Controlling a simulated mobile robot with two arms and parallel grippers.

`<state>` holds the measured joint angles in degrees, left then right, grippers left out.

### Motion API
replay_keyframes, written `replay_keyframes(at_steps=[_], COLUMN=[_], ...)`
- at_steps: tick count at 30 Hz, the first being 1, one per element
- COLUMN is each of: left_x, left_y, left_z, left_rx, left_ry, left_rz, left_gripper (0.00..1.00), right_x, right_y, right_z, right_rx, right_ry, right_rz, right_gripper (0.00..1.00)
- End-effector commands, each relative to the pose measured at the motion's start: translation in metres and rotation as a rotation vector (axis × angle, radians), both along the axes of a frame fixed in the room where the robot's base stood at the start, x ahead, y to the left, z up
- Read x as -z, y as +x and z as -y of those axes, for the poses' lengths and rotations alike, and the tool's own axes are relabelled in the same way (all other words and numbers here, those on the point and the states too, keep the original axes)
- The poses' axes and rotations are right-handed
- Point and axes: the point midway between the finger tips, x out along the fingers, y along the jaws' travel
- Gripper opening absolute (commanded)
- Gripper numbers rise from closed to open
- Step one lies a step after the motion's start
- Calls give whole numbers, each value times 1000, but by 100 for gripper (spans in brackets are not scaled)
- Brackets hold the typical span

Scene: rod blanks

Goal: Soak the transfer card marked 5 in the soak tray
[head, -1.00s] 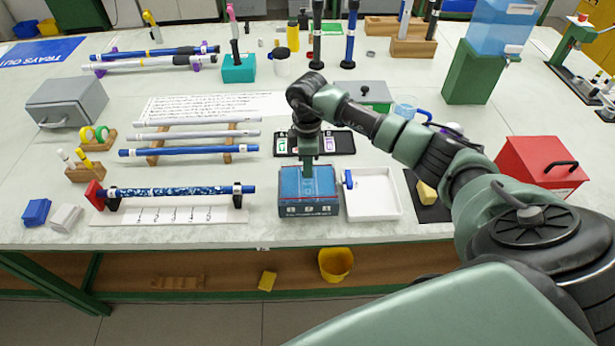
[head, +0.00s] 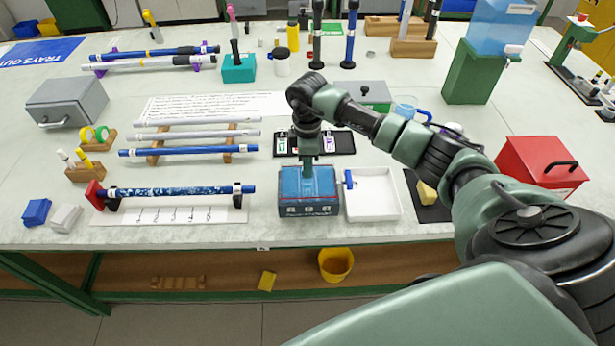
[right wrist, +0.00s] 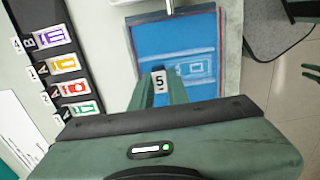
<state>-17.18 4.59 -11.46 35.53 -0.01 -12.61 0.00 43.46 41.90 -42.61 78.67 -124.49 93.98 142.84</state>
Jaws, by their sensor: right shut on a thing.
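The soak tray (head: 291,185) is a box filled with blue at the front middle of the table. My right gripper (head: 308,180) points straight down at the tray, its fingertips within the tray's outline. In the right wrist view, my right gripper (right wrist: 160,76) is shut on the transfer card marked 5 (right wrist: 159,84), whose white numbered tab shows between the fingers. The rest of the card is hidden or hard to make out against the blue of the soak tray (right wrist: 137,45). My left gripper is out of view.
A black card holder (head: 345,143) lies behind the soak tray; cards marked 4, 1 and 2 show on it (right wrist: 62,92) in the wrist view. A white tray (head: 372,205) stands close on the right. A blue patterned rod (head: 170,192) rests on stands at the left.

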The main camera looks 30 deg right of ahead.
Motion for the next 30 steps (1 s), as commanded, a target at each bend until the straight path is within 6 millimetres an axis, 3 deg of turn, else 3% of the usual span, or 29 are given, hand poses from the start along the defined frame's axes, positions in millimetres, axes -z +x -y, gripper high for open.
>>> replay_keyframes(at_steps=[16, 30], left_x=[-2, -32], left_y=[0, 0], left_z=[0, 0], left_rx=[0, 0], left_ry=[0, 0], left_rz=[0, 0], left_gripper=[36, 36], right_x=[-2, -37], right_y=[0, 0], right_z=[0, 0], right_rx=[0, 0], right_ry=[0, 0], right_rz=[0, 0], right_gripper=[0, 0])
